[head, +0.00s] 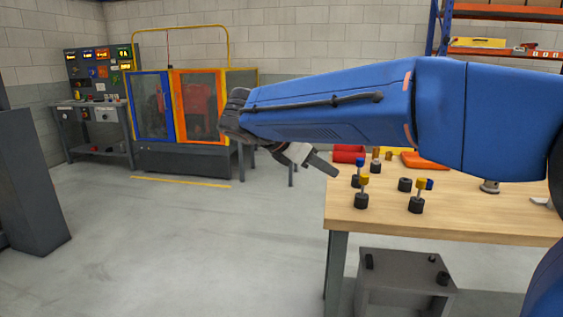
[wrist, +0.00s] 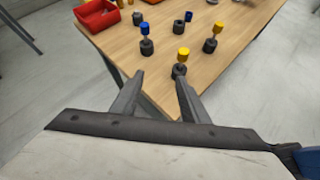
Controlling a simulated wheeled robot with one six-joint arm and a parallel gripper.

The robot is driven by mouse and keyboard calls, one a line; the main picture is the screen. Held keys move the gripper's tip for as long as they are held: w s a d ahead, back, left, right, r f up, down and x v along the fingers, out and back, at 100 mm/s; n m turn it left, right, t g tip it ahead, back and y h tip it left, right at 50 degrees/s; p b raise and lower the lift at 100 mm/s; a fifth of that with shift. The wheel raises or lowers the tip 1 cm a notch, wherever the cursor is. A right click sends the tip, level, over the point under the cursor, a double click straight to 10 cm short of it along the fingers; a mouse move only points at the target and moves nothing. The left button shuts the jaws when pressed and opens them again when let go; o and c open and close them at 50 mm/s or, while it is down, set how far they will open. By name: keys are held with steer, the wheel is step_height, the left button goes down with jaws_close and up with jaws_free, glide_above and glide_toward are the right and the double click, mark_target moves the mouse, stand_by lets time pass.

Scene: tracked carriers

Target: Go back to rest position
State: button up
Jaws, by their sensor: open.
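My gripper (wrist: 160,88) shows in the wrist view with its two fingers apart and nothing between them. It hangs above the near corner of the wooden table (wrist: 118,47). A yellow-topped piece on a black base (wrist: 183,54) stands beyond the right fingertip, apart from it as far as I can tell. In the head view my blue arm reaches left across the picture, and part of the gripper (head: 318,160) shows below its end, left of the table (head: 450,215). The rest of the gripper is hidden by the arm.
On the table stand a blue-topped piece (head: 359,168), yellow-topped pieces (head: 364,186), a bare black base (head: 405,184) and a red bin (head: 348,153). A grey cabinet (head: 405,270) is under the table. A fenced machine (head: 180,110) stands at the back.

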steer(key=s+d+f+m, duration=0.1)
steer(key=d, duration=0.2)
steer(key=s+d+f+m+g+y, duration=0.1)
steer(key=s+d, duration=0.1)
steer(key=d, duration=0.1)
steer(key=s+d+f+m, duration=0.1)
steer(key=s+d+m, duration=0.1)
steer(key=d, duration=0.1)
steer(key=shift+f+g+y, duration=0.3)
steer(key=shift+f, duration=0.1)
steer(key=s+d+f+m+y, duration=0.3)
steer(key=s+d+f+m, duration=0.2)
steer(key=s+f+m, duration=0.4)
steer(key=s+d+f+m+y, duration=0.4)
steer(key=s+f+m, duration=0.5)
steer(key=s, duration=0.6)
steer(key=shift+d+f+m+y, duration=0.3)
steer(key=shift+d+m, duration=0.2)
steer(key=shift+m, duration=0.1)
